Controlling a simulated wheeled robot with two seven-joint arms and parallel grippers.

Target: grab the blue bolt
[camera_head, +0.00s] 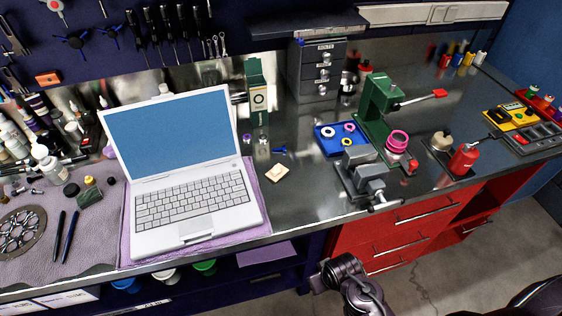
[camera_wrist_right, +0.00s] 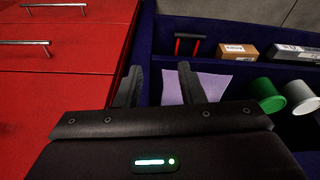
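A small blue bolt (camera_head: 279,150) lies on the dark metal bench top, right of the laptop and behind a small beige block. It is too small to make out in detail. My right gripper (camera_wrist_right: 159,85) shows in the right wrist view with its two fingers apart and nothing between them. It faces the red drawers and the blue shelf under the bench, away from the bolt. A dark arm part of mine shows at the bottom of the head view, below the bench edge. My left gripper is not in view.
A laptop (camera_head: 190,205) stands left of the bolt. The beige block (camera_head: 277,173), a green box (camera_head: 255,85), a blue tray (camera_head: 322,148) of rings and a grey vise (camera_head: 366,172) surround it. Red drawers (camera_head: 385,240) are below. Bare bench lies in front of the beige block.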

